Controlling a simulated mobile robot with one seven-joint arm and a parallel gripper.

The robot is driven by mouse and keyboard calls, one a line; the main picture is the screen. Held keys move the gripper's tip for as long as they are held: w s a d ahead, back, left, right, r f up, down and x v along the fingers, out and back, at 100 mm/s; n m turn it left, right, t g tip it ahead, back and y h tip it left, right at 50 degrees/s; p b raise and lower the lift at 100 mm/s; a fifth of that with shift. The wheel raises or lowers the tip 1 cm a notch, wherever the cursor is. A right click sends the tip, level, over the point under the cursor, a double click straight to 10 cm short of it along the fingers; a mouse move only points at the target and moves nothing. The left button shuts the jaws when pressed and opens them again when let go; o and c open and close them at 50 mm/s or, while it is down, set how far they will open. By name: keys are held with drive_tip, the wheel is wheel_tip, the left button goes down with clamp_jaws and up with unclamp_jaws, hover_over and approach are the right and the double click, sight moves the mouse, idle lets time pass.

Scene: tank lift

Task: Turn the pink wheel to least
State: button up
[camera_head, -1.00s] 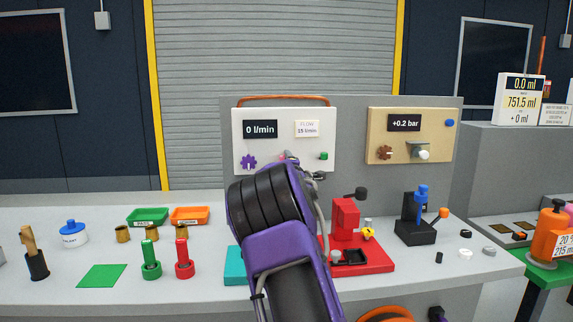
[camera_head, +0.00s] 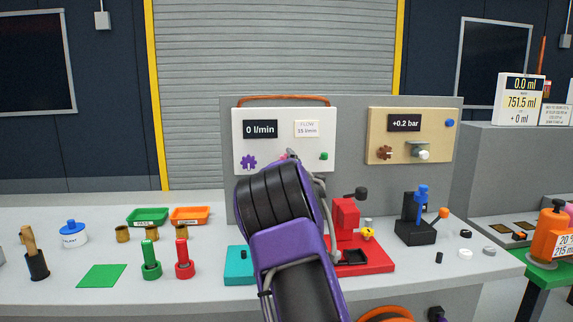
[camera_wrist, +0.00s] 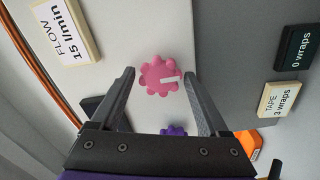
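The pink wheel (camera_wrist: 160,76) is a knobbed dial with a white mark pointing right in the wrist view. It is mounted on a white panel (camera_wrist: 150,30), below the flow card (camera_wrist: 62,32). My gripper (camera_wrist: 161,73) is open, its two fingers apart on the left and right of the wheel in that view. I cannot tell whether either finger touches it. In the head view my purple arm covers most of the area around the wheel and hides the gripper. The flow display (camera_head: 259,129) reads 0 l/min.
A purple wheel (camera_wrist: 173,131) sits near the pink one, low between the fingers in the wrist view. A "0 wraps" display (camera_wrist: 298,48) and a tape card (camera_wrist: 279,101) are at the right. A red device (camera_head: 347,228) stands on the bench beside my arm.

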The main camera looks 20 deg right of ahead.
drive_tip(key=shift+o, duration=0.5)
drive_tip(key=shift+s, duration=0.15)
drive_tip(key=v, duration=1.7)
drive_tip(key=shift+r, duration=0.1)
